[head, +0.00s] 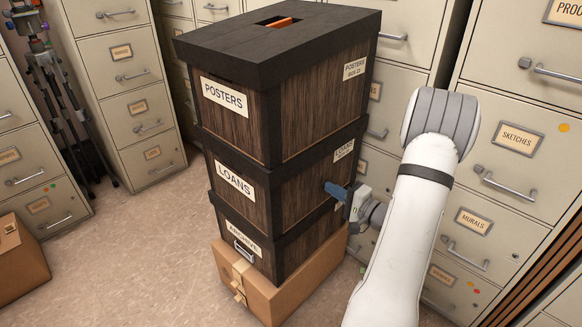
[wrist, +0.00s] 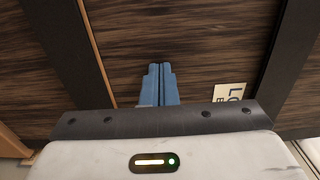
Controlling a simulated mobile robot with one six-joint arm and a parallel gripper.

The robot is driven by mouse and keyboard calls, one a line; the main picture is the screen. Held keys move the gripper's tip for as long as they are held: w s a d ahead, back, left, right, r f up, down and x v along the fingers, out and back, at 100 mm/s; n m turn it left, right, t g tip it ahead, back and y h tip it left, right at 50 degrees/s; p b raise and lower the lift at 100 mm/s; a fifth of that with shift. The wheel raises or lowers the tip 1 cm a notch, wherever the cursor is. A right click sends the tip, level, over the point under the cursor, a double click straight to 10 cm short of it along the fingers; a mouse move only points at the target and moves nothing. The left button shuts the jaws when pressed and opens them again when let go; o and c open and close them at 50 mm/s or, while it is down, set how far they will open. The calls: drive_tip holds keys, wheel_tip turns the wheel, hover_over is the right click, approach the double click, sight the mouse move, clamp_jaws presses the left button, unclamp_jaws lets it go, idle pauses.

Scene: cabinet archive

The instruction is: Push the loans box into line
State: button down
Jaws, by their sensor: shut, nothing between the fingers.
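The loans box (head: 247,187) is dark wood with black edges and a LOANS label on its front. It is the middle box of a stack, between the posters box (head: 236,113) above and the archive box (head: 243,245) below. My gripper (head: 330,187) is shut and empty at the right side of the loans box. In the wrist view the blue fingers (wrist: 159,83) are closed together in front of the wood side (wrist: 200,35), with part of a label at the right. I cannot tell whether the fingertips touch the wood.
The stack stands on a cardboard carton (head: 300,290). Filing cabinets (head: 120,90) stand behind and on both sides. A tripod (head: 62,110) stands at the left, and another carton (head: 18,262) is on the floor. Floor (head: 130,255) is free at the front left.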

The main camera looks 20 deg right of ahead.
drive_tip(key=shift+w, duration=0.15)
drive_tip(key=b+v, duration=0.1)
drive_tip(key=v, duration=0.6)
drive_tip(key=shift+b, duration=0.4)
drive_tip(key=shift+a, duration=0.1)
